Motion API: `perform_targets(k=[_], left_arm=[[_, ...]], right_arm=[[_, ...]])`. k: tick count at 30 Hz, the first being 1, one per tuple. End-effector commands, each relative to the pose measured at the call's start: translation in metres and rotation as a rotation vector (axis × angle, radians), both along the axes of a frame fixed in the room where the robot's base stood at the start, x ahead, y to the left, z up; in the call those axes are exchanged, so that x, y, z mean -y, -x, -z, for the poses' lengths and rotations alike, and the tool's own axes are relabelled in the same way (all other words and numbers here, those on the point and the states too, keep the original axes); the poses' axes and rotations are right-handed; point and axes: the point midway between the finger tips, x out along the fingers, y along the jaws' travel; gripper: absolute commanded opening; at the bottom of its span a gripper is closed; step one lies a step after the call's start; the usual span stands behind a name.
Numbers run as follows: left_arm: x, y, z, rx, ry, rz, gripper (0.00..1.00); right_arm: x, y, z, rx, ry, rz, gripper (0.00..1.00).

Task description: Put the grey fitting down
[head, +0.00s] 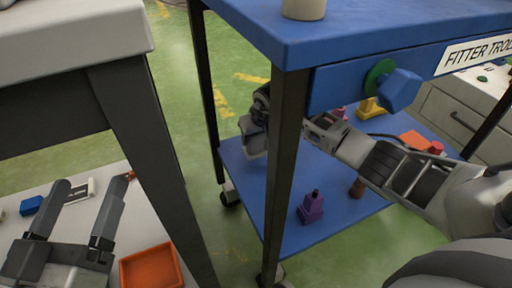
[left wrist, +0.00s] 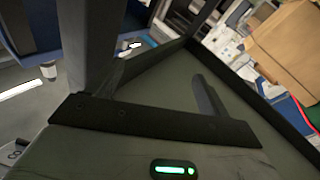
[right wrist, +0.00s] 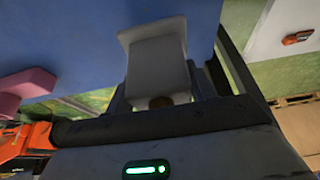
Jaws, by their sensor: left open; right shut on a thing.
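The grey fitting (right wrist: 157,65) is a pale block with a wider end, held between the fingers of my right gripper in the right wrist view. In the head view the fitting (head: 253,141) shows over the left part of the blue lower shelf (head: 340,218). My right gripper (head: 256,118) is shut on it, reaching in under the trolley top and partly behind the dark front leg. I cannot tell whether the fitting touches the shelf. My left gripper (head: 86,192) is open and empty at lower left; its fingers also show in the left wrist view (left wrist: 160,85).
The trolley leg (head: 284,160) and blue top (head: 390,28) hem in my right arm. An orange tray (head: 150,268) lies at lower left.

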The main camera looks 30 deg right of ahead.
Motion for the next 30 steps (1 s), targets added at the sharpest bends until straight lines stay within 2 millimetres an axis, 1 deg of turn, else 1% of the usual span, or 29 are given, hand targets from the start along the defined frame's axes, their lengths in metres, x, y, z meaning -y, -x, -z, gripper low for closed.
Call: perform_targets(k=[1, 3, 7, 10, 17, 22, 23, 24, 25, 30], left_arm=[[0.0, -0.001, -0.003, 0.053, -0.014, -0.004, 0.8], [-0.001, -0.002, -0.013, 0.15, -0.037, -0.015, 0.8], [-0.001, -0.001, -0.031, 0.302, -0.072, -0.029, 0.8], [-0.002, 0.0, -0.038, 0.347, -0.081, -0.034, 0.8], [-0.002, 0.001, -0.039, 0.347, -0.081, -0.035, 0.8], [-0.002, 0.002, -0.043, 0.389, -0.09, -0.038, 0.8], [-0.002, 0.002, -0.044, 0.396, -0.091, -0.039, 0.8], [-0.002, 0.002, -0.045, 0.395, -0.092, -0.038, 0.8], [-0.002, 0.002, -0.045, 0.395, -0.092, -0.038, 0.8], [-0.002, 0.002, -0.045, 0.394, -0.091, -0.038, 0.8]], right_arm=[[-0.001, -0.005, 0.007, 0.002, -0.002, 0.001, 0.23], [-0.001, -0.004, 0.02, 0.0, -0.004, 0.0, 0.23], [0.0, -0.004, 0.033, 0.001, -0.003, 0.001, 0.23], [0.0, -0.004, 0.035, 0.002, -0.002, 0.0, 0.23], [0.0, -0.004, 0.034, 0.002, -0.001, 0.0, 0.23], [0.001, -0.004, 0.037, 0.003, 0.001, 0.0, 0.23], [0.001, -0.004, 0.037, 0.001, 0.001, 0.0, 0.6], [0.001, -0.004, 0.037, 0.001, 0.001, 0.0, 0.71], [0.001, -0.004, 0.037, 0.001, 0.001, 0.0, 0.76], [0.0, -0.004, 0.037, 0.0, 0.0, 0.0, 0.76]])
